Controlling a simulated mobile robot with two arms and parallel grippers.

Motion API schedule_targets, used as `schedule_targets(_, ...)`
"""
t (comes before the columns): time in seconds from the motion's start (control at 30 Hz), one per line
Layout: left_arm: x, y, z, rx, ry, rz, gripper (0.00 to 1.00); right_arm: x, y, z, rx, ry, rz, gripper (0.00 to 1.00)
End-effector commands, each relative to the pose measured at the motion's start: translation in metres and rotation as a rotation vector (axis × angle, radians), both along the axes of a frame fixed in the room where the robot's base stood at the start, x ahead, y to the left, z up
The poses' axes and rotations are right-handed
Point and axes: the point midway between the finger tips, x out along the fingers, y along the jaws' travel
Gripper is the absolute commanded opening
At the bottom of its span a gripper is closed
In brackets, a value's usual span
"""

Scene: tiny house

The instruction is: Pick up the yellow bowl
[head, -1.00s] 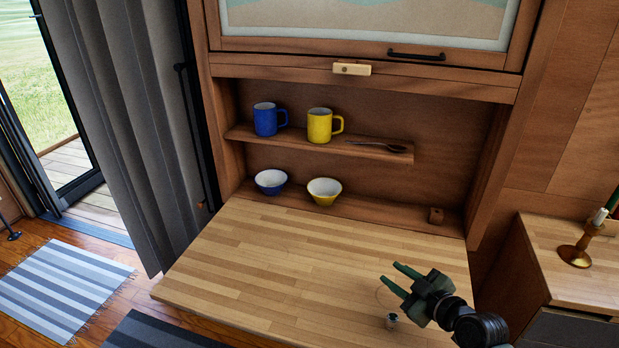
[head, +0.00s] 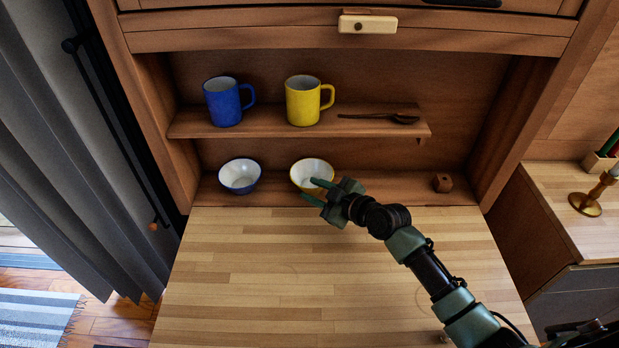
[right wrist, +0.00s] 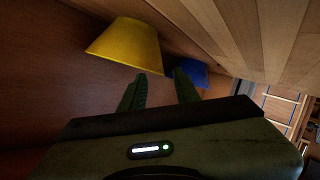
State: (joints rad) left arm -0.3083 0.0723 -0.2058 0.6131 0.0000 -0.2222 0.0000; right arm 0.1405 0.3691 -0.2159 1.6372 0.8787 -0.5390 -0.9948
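The yellow bowl (head: 312,167), white inside, stands upright on the lower ledge of the wooden cabinet. My right gripper (head: 308,189) is open and empty at the bowl's front right side, its fingers partly covering the bowl. In the right wrist view the yellow bowl (right wrist: 124,44) shows large, above and beyond the left-hand finger. It is not between the fingers (right wrist: 160,76). Whether a finger touches it I cannot tell. My left gripper is not in view.
A blue bowl (head: 240,177) stands left of the yellow bowl. The shelf (head: 270,130) above holds a blue mug (head: 224,102), a yellow mug (head: 303,101) and a wooden spoon (head: 385,117). The wooden tabletop (head: 250,270) is mostly clear.

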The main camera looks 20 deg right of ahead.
Motion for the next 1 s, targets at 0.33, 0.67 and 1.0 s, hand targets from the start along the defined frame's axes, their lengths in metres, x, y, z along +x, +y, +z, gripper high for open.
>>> schedule_targets(0.33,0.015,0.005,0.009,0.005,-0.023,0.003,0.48,0.035,0.023,-0.009,0.003,-0.001,0.000,0.31)
schedule_targets(0.67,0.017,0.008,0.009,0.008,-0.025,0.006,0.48,0.037,0.023,-0.011,0.001,0.000,0.000,0.12)
schedule_targets(1.0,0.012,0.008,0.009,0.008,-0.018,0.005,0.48,0.036,0.023,-0.011,0.001,0.001,0.000,0.00)
